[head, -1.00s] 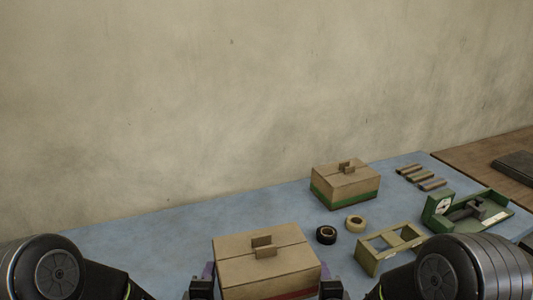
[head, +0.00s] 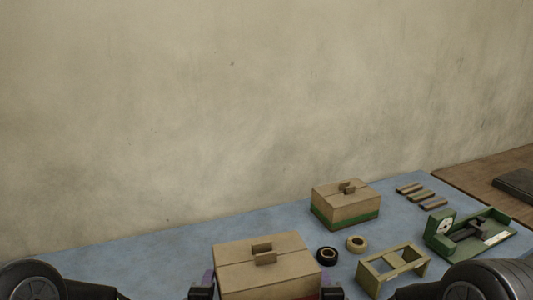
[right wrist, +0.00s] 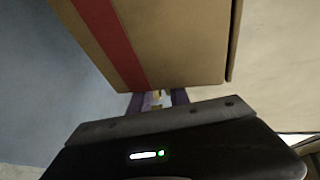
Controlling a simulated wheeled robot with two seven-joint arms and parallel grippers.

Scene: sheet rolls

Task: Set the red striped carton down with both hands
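The red striped carton (head: 262,277) is a tan box with a small tab on its lid, at the bottom middle of the head view. Its red stripe shows low at its right front and more fully in the right wrist view (right wrist: 110,42). My left gripper (head: 204,284) is at its left side and my right gripper (head: 329,284) at its right side. In the right wrist view the purple fingers (right wrist: 158,100) stand at the carton's edge with a small tan piece between them. The carton looks level. Its underside is hidden, so I cannot tell whether it touches the table.
A green striped carton (head: 346,203) stands behind to the right on the blue tabletop (head: 160,257). Dark and tan rolls (head: 327,256), an olive frame (head: 393,267), a green device (head: 470,235) and several short bars (head: 421,196) lie to the right. The table's left part is clear.

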